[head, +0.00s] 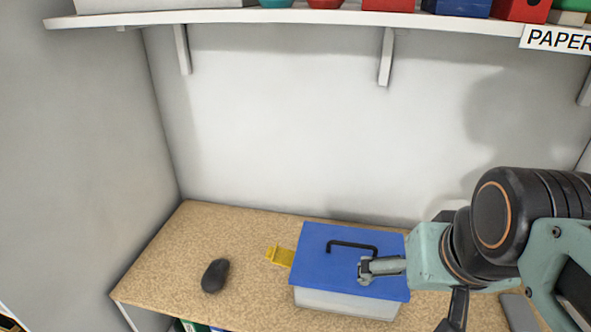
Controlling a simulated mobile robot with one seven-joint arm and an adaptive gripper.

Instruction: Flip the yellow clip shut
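The yellow clip (280,256) is at the left side of a box with a blue lid (320,268) and a pale body (345,303). The clip sticks out to the left from under the lid's edge. A dark handle (352,244) stands on the lid, which lies over the box. My gripper (364,270) reaches in from the right over the lid, just in front of the handle, and is apart from the clip. Its fingers look small, and I cannot tell whether they are open or touching the lid.
The box stands on a speckled tan shelf board (180,240). A dark computer mouse (215,276) lies left of the clip, with bare board between. A grey flat object (519,311) lies at the right. An upper shelf (290,16) holds several items and a "PAPER" label (556,39).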

